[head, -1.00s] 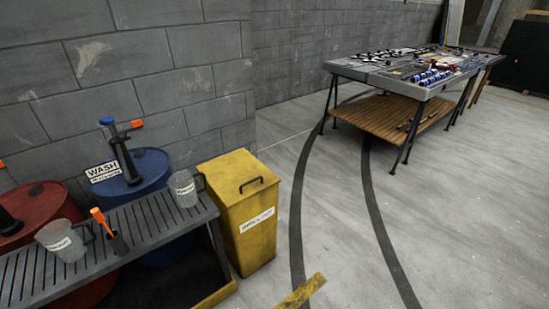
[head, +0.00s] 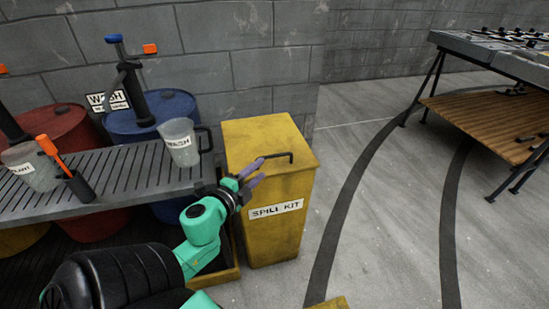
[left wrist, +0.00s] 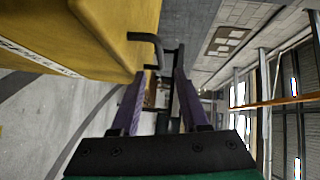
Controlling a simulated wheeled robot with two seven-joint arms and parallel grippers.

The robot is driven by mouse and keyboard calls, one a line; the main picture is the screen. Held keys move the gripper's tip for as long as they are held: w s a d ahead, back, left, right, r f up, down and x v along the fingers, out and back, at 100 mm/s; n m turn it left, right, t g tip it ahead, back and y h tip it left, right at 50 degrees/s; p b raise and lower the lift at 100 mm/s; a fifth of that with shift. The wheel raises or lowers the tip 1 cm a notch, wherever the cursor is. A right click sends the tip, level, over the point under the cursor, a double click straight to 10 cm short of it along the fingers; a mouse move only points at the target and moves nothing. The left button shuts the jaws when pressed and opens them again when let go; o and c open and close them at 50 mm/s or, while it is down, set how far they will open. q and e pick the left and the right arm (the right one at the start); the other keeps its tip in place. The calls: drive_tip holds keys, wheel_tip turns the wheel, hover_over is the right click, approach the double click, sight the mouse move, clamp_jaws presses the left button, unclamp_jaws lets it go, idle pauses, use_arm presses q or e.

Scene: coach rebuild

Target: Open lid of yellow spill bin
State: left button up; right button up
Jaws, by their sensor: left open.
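The yellow spill bin (head: 283,235) stands upright on the floor with a white "SPILL KIT" label on its front. Its flat yellow lid (head: 262,132) is down. A black bar handle (head: 280,156) sits near the lid's front edge; in the left wrist view the handle (left wrist: 156,44) is close to the fingertips. My left gripper (head: 252,173), with purple fingers, is open at the handle's left end. In the left wrist view the gripper (left wrist: 160,78) has its fingers apart. I cannot tell whether the fingers touch the handle. My right gripper is not in view.
A slatted grey bench (head: 110,180) with a clear jug (head: 179,142) stands left of the bin. Blue (head: 150,112) and red (head: 52,130) drums stand behind it. A table (head: 495,55) is at the right. Floor right of the bin is clear.

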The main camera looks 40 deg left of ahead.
sight(274, 157)
use_arm(q)
drive_tip(key=x, duration=0.9)
drive_tip(key=shift+w+a+f+b, duration=0.1)
drive_tip(key=shift+w+f+b, duration=0.1)
drive_tip(key=shift+w+b, duration=0.1)
clamp_jaws()
idle(0.7)
